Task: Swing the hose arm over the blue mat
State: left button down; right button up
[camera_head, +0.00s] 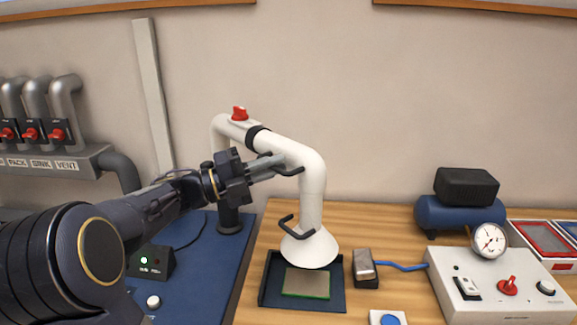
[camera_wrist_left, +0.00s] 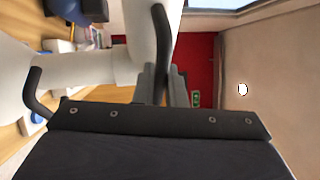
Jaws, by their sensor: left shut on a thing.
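The white hose arm (camera_head: 313,185) rises from a dark base and bends down to a cone-shaped hood. The hood hangs over the back of a dark tray (camera_head: 335,297) holding a green-edged board (camera_head: 307,283). A red knob (camera_head: 240,113) sits on top of the arm. The blue mat (camera_head: 200,275) lies to the left, partly hidden by my left arm; the hood is not over it. My left gripper (camera_head: 280,165) is shut on the upper black handle of the hose arm; this handle (camera_wrist_left: 160,40) shows between the fingers in the wrist view. My right gripper is out of view.
A lower black handle (camera_head: 289,226) sticks out beside the hood. A small metal-topped block (camera_head: 364,267) stands right of the tray. A control box with gauge (camera_head: 495,285) and a blue compressor (camera_head: 450,215) stand farther right. Pipes with red valves (camera_head: 34,130) are at left.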

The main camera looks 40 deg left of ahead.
pick_arm(q)
jog(key=shift+s+a, duration=0.15)
jog(key=shift+s, duration=0.25)
jog(key=c, duration=1.5)
grip_release()
jog(key=b+v, duration=0.2)
jog(key=v, duration=0.6)
jog(key=shift+w, duration=0.15)
